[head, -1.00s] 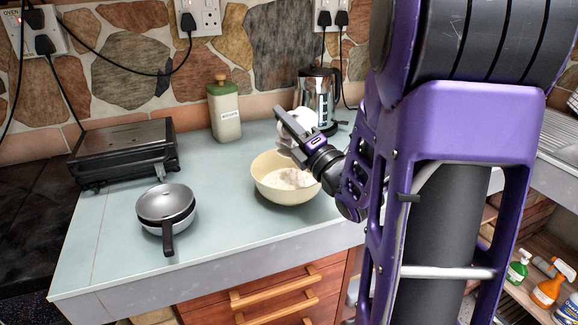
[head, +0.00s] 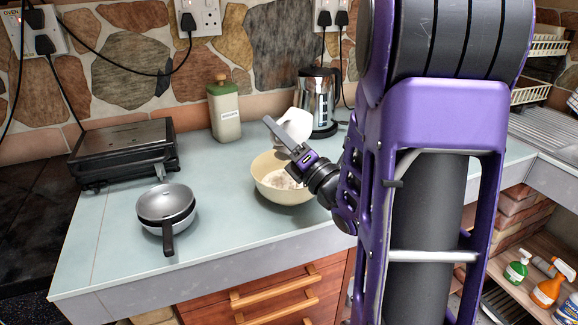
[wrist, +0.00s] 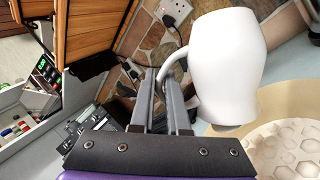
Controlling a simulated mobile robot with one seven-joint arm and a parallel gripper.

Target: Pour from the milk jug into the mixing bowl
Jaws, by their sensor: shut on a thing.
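The white milk jug (head: 294,124) is held tilted above the far side of the mixing bowl. In the wrist view the jug (wrist: 228,60) shows its smooth side, with its handle between my fingers. My gripper (head: 280,135) is shut on that handle. The cream mixing bowl (head: 272,193) stands upright on the counter below. A pale, lumpy content shows inside it. In the wrist view the bowl (wrist: 285,92) fills the lower right. No stream of milk is visible, and the inside of the jug is hidden.
A steel kettle (head: 318,100) stands close behind the jug. A green-lidded canister (head: 224,112) stands at the back. The counter (head: 105,240) is clear at front left.

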